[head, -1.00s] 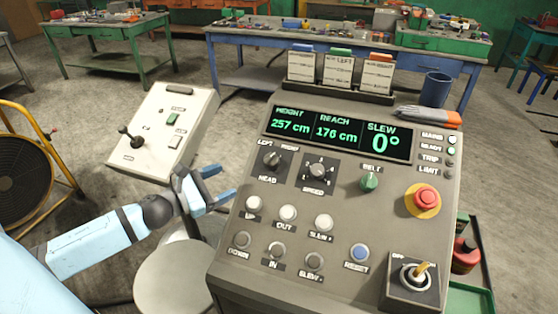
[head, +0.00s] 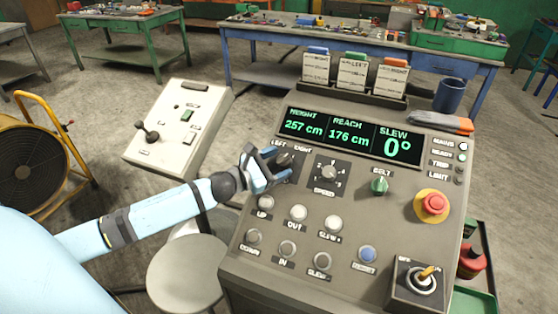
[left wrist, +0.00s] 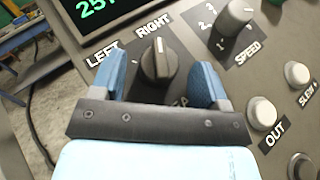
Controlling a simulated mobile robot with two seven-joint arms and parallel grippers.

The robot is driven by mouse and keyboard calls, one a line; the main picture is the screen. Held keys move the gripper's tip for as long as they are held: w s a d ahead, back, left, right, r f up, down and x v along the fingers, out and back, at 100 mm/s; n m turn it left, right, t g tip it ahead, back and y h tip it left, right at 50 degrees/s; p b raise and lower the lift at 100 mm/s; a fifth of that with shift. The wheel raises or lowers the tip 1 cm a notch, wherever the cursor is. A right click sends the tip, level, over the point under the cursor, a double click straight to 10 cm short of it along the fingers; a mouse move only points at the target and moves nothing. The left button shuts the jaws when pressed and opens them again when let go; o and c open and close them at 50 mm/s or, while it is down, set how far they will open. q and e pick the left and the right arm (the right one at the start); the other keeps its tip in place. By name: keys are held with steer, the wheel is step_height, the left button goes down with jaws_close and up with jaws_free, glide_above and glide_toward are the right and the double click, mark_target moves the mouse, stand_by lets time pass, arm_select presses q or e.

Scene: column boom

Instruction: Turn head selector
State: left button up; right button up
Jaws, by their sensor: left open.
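The head selector (left wrist: 159,63) is a dark rotary knob on the console, with LEFT and RIGHT printed above it. In the left wrist view its white pointer line is near upright, toward the RIGHT label. My left gripper (left wrist: 158,85) is open, its blue fingers on either side of the knob with gaps visible. In the head view my left gripper (head: 272,165) covers part of the head selector (head: 285,159). Whether a finger touches the knob I cannot tell. My right gripper is not in view.
The console (head: 300,225) also carries a speed knob (head: 329,173), a green belt knob (head: 380,185), several push buttons, a red stop button (head: 433,204) and a key switch (head: 420,278). A display (head: 350,135) reads slew 0°. A white box with a lever (head: 175,130) stands left.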

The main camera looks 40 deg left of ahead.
arm_select(q)
steer(key=shift+w+d, duration=0.15)
steer(key=shift+w, duration=0.15)
steer(key=shift+c, duration=0.3)
steer(key=c, duration=0.9)
steer(key=shift+o, duration=0.2)
